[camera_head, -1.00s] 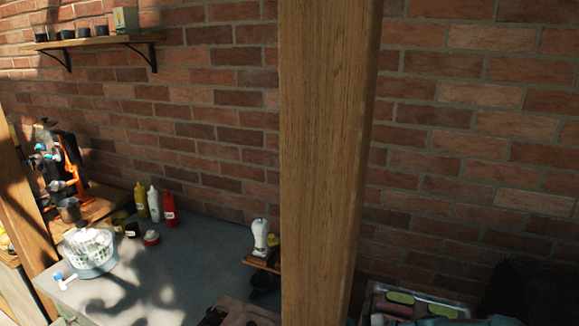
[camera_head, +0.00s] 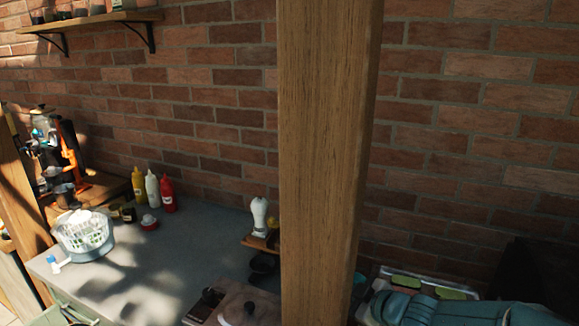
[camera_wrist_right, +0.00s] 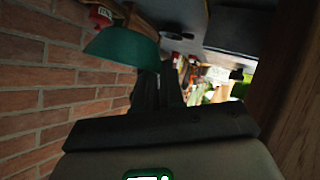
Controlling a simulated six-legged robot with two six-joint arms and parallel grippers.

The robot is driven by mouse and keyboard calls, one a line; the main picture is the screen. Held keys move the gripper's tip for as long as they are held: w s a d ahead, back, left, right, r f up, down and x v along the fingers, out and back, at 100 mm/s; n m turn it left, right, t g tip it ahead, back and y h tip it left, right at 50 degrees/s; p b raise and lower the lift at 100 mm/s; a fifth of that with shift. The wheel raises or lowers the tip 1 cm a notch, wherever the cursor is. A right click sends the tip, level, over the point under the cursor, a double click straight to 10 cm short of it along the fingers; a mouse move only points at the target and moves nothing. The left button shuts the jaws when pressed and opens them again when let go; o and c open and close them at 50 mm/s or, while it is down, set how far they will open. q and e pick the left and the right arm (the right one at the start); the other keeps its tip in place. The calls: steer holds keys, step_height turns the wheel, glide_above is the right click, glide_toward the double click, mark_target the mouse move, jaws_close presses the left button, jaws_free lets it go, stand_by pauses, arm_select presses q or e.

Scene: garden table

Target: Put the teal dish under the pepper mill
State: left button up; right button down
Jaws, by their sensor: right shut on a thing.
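In the right wrist view, my right gripper (camera_wrist_right: 158,84) is shut on a teal dish (camera_wrist_right: 122,44), which is tilted beyond the fingertips; its contact with the jaws is dark. In the head view, a pale upright thing with a round top (camera_head: 259,215) stands on a small wooden stand, close left of the post; it may be the pepper mill. The stand is partly hidden by the post.
A thick wooden post (camera_head: 322,160) blocks the middle of the head view. On the grey counter (camera_head: 185,250) stand yellow, white and red bottles (camera_head: 152,188) and a pale basket (camera_head: 85,233). Dark bowls (camera_head: 263,265) sit below the stand. The counter's middle is clear.

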steer(key=s+d+m+t+h, duration=0.2)
steer(key=s+d+m+h, duration=0.4)
steer(key=s, duration=0.6)
steer(key=shift+d+f+m+h+p, duration=0.2)
steer(key=shift+f+m+h+p, duration=0.1)
steer(key=shift+m+h, duration=0.15)
stand_by(0.3)
steer(key=shift+w, duration=0.2)
